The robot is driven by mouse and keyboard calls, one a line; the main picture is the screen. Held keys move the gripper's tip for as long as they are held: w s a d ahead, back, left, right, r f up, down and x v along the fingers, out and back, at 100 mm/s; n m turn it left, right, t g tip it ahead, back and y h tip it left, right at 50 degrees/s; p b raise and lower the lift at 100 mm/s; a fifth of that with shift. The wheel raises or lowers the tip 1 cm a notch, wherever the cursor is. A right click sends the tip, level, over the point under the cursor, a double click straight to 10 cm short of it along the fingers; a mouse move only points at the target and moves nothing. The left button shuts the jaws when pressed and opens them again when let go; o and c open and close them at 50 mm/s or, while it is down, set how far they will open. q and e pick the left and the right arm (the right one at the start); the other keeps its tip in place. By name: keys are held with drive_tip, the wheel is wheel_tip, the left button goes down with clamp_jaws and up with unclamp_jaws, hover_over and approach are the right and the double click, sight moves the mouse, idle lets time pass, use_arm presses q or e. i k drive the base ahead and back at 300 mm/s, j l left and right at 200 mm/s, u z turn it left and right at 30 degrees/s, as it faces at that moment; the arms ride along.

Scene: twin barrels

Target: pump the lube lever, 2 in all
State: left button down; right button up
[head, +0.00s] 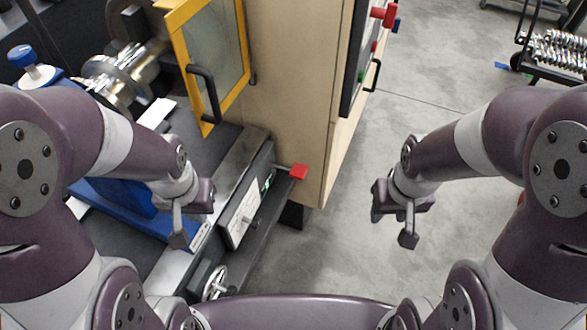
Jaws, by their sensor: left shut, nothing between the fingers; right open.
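My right gripper (408,238) is open and empty above the bare floor, to the right of the red knob.
A white control panel (242,213) and a handwheel (215,283) are on the machine front. A yellow-framed door (210,60) with a black handle stands behind. Red buttons (384,14) project from the cabinet (290,90).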

sight(298, 171)
drive_tip(key=i+l+u, duration=0.2)
drive_tip(key=l, duration=0.15)
drive_tip(key=i+l+u, duration=0.25)
drive_tip(key=l, duration=0.15)
drive_tip(key=i+l+u, duration=0.2)
drive_tip(key=l, duration=0.2)
drive_tip(key=l+u, duration=0.25)
drive_tip(key=l, duration=0.15)
drive_tip(key=i+l+u, duration=0.2)
drive_tip(key=l, duration=0.25)
drive_tip(key=k, duration=0.1)
